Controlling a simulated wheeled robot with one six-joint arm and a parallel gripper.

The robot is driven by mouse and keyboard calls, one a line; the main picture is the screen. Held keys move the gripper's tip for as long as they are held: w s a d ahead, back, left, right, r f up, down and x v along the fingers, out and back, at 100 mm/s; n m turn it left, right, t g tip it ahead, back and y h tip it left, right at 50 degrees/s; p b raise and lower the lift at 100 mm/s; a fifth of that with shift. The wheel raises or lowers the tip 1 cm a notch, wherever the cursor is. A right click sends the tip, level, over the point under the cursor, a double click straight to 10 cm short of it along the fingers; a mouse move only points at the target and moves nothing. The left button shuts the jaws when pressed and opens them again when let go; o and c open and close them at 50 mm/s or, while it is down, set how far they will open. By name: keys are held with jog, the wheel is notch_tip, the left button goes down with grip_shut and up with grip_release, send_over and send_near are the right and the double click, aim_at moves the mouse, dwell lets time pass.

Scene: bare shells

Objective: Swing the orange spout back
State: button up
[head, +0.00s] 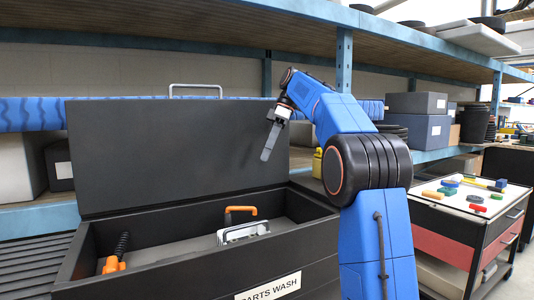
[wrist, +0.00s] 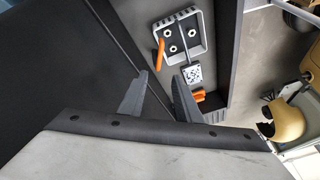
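What looks like the orange spout (head: 241,209) is a short orange arm on a dark upright. It stands over a pale grey housing (head: 236,234) in the open black wash bin (head: 83,278). In the wrist view the orange spout (wrist: 160,50) lies across the left edge of the grey housing (wrist: 205,36). My gripper (head: 267,150) hangs in front of the raised lid (head: 160,150), above and apart from the spout. In the wrist view my gripper (wrist: 162,82) has its two fingers apart with nothing between them.
An orange-handled brush (head: 113,265) with black bristles lies at the bin's left. The lid stands upright at the back. A blue shelf post (head: 343,60) and shelves are behind. A cart (head: 440,215) with small coloured parts is at right.

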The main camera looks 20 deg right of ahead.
jog(key=shift+a, duration=0.1)
jog(key=c, duration=0.5)
jog(key=shift+s+a+m, duration=0.1)
jog(key=shift+a+m, duration=0.15)
jog(key=shift+m, duration=0.05)
grip_shut()
jog(key=s+a+f+m+t+h, duration=0.2)
jog(key=s+a+f+m+h, duration=0.1)
jog(key=s+a+m, duration=0.4)
jog(key=s+a+f+m+t+h, duration=0.1)
jog(key=s+a+f+m+h, duration=0.3)
jog(key=m, duration=0.6)
jog(key=w+d+f, duration=0.2)
jog(key=w+f, duration=0.6)
jog(key=shift+f+y, duration=0.2)
jog(key=shift+y, duration=0.1)
